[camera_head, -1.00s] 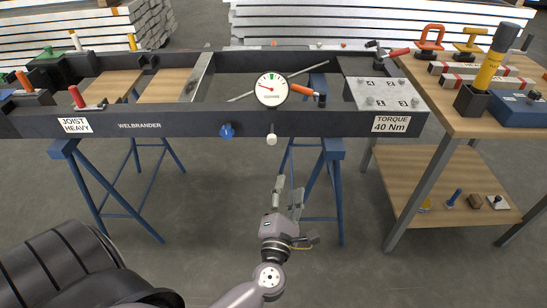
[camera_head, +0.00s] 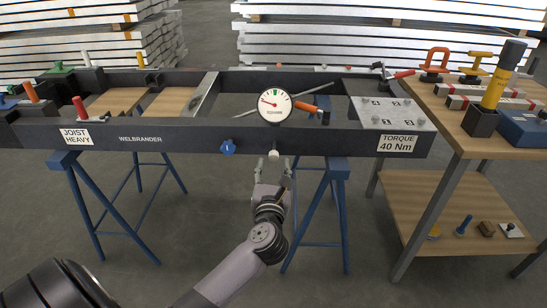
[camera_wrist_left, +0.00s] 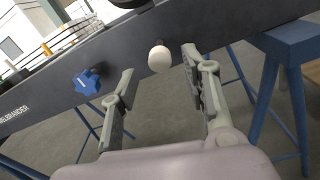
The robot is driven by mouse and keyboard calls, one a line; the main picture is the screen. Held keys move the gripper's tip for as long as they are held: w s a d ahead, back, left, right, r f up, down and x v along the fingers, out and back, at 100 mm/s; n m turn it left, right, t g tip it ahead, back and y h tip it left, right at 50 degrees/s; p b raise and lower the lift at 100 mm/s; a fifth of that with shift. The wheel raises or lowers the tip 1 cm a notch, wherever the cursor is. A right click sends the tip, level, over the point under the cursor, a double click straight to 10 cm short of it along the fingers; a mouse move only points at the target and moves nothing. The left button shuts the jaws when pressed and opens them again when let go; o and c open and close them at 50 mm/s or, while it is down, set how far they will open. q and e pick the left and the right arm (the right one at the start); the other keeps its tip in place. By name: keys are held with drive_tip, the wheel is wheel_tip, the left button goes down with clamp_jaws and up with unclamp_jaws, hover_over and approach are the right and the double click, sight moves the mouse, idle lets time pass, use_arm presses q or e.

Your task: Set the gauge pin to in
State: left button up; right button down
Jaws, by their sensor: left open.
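The gauge pin, taken to be the white round-ended knob (camera_head: 273,154), sticks out of the front of the dark frame (camera_head: 330,141) below the round gauge (camera_head: 274,106). In the left wrist view the white knob (camera_wrist_left: 159,58) shows beyond the fingertips, between their lines. My left gripper (camera_head: 272,168) is open and empty, just below and in front of the knob. In the left wrist view its two fingers (camera_wrist_left: 160,75) stand apart, with no clear contact on the knob. My right gripper is not in view.
A blue star knob (camera_head: 228,147) is on the same front face, left of the white knob. Blue trestle legs (camera_head: 336,200) stand close to the right of my gripper. A wooden workbench (camera_head: 453,134) with tools is at the right.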

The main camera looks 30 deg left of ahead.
sight(273, 159)
use_arm(q)
drive_tip(key=x, duration=0.5)
drive_tip(key=shift+w+a, duration=0.1)
drive_tip(key=shift+w, duration=0.05)
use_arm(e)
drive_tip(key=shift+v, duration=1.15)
use_arm(q)
drive_tip(key=shift+c, duration=0.5)
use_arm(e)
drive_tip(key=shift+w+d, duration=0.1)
use_arm(q)
clamp_jaws()
